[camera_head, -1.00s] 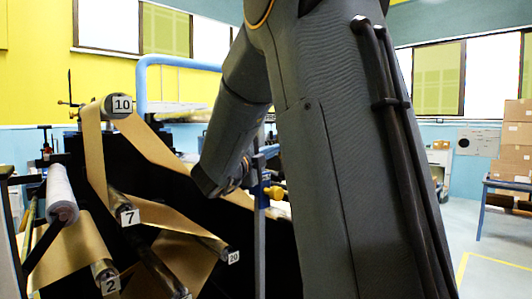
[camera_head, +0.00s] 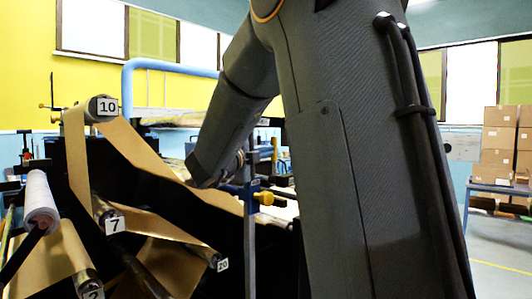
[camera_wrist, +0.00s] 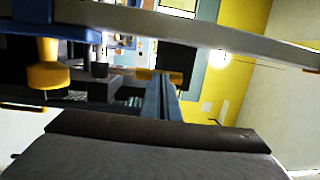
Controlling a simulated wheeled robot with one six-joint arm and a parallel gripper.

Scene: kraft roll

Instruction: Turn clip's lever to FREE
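A blue fitting with a yellow knob (camera_head: 264,198) stands on a grey upright bar (camera_head: 250,245) beside the machine in the head view. In the wrist view a similar yellow knob (camera_wrist: 45,68) hangs under a blue part (camera_wrist: 55,38) at upper left. I cannot tell whether this is the clip. No lever or FREE mark is readable. My gripper is at the end of my forearm, close to the blue fitting in the head view; its fingers are not clear there. I cannot make out fingers or anything held in the wrist view.
Brown paper runs over numbered rollers, with roller 10 (camera_head: 101,109) at the top and roller 7 (camera_head: 105,215) below. A white roll (camera_head: 41,203) is at the left. A pale bar (camera_wrist: 200,33) crosses the wrist view. Cartons (camera_head: 499,140) stand on a table at right; floor there is clear.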

